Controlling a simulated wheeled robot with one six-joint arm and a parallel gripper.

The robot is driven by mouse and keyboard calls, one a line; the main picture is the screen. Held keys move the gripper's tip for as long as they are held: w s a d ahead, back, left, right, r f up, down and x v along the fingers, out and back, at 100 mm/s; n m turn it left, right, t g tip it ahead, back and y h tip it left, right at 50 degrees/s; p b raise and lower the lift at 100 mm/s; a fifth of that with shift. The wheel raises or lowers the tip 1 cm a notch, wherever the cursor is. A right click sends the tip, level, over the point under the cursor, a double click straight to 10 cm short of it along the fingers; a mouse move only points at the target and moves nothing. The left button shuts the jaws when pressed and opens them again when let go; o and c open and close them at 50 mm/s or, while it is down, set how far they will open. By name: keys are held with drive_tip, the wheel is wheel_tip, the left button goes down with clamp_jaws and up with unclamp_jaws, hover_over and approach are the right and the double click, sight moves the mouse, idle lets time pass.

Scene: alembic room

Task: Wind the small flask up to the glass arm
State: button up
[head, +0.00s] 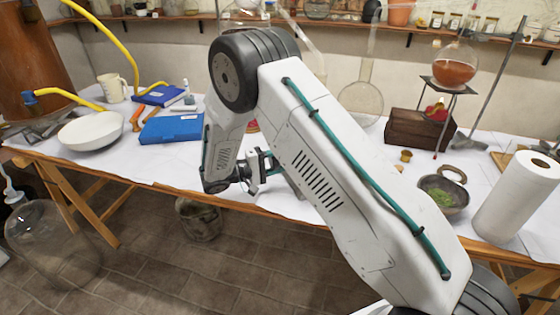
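My gripper (262,168) is low over the front part of the white-covered table, left of my big arm link. I see it from the side and small, so its opening and anything between its fingers cannot be made out. A slanting clear glass tube (303,43), perhaps the glass arm, runs down to the right from glassware at the top and passes behind my arm. A clear round flask (361,104) with a long upright neck stands right of my arm. I cannot tell whether it is the small flask. My arm hides the middle of the table.
A flask of orange liquid (455,70) sits on a tripod beside a wooden box (418,130). A bowl with green matter (443,196) and a paper roll (518,197) stand at right. A white bowl (90,131), mug (112,88) and blue book (172,128) lie at left.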

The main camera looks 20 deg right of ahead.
sight(271, 163)
drive_tip(key=shift+m, duration=2)
drive_tip(key=o, duration=1)
drive_tip(key=a, duration=0.7)
drive_tip(key=shift+s+a, duration=0.15)
drive_tip(key=shift+a, duration=0.25)
